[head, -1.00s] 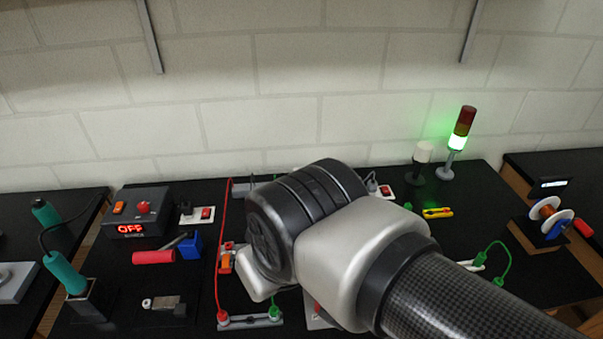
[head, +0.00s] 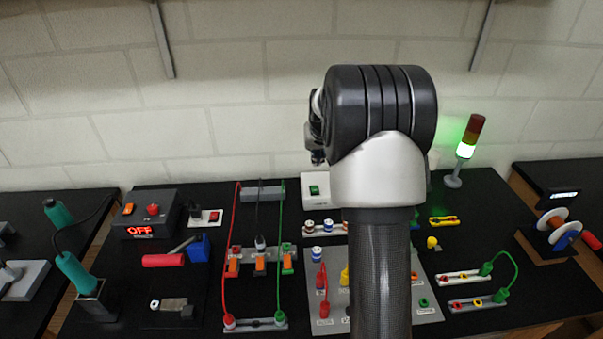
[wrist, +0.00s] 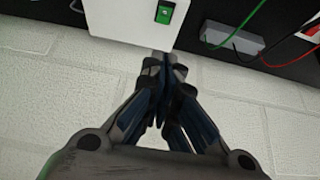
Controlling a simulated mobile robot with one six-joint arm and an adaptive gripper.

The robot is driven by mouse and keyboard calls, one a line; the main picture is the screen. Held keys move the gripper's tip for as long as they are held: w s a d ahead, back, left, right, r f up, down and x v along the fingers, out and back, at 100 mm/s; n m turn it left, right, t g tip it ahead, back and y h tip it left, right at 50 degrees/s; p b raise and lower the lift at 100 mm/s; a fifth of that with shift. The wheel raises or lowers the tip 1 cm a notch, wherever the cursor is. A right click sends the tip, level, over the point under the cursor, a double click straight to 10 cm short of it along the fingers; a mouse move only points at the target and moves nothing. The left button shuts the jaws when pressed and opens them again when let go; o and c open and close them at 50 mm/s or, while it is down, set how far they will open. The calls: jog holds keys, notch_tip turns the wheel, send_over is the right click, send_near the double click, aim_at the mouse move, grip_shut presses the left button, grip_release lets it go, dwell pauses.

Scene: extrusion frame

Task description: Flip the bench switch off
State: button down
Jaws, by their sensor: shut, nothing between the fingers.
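A white box (head: 321,203) with a green rocker switch (head: 314,190) stands at the back of the bench, partly behind my arm. In the wrist view the white box (wrist: 125,22) is at the top, with its green rocker (wrist: 165,12) near the top edge. I cannot read the rocker's position. My gripper (head: 318,158) is above the box near the wall, mostly hidden behind my wrist. In the wrist view my gripper (wrist: 164,62) is shut and empty, its tips close to the box's edge; I cannot tell if they touch it.
A stack light (head: 466,150) glows green at the back right. A box reading OFF (head: 143,213) stands at the left. Wired panels with red and green leads, a grey connector block (head: 262,191) and a soldering iron (head: 75,272) occupy the bench. The wall is close behind.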

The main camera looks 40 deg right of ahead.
jog(key=shift+d+f, duration=0.1)
jog(key=b, duration=0.2)
send_over(314, 188)
jog(key=f, duration=0.8)
jog(key=shift+s+f, duration=0.15)
jog(key=shift+s, duration=0.05)
jog(key=f, duration=0.2)
jog(key=f+b, duration=0.1)
jog(key=shift+s+a+f, duration=0.15)
jog(key=shift+a+f, duration=0.05)
jog(key=shift+a, duration=0.05)
jog(key=shift+s+f, duration=0.15)
jog(key=shift+f, duration=0.3)
jog(key=shift+s+a+f+b, duration=0.2)
jog(key=shift+f+b, duration=0.15)
jog(key=shift+f, duration=0.25)
jog(key=shift+s+a+r, duration=0.1)
jog(key=shift+s+r, duration=0.1)
jog(key=shift+r, duration=0.05)
jog(key=shift+w+d+p, duration=0.35)
jog(key=shift+w+d, duration=0.15)
jog(key=shift+w, duration=0.3)
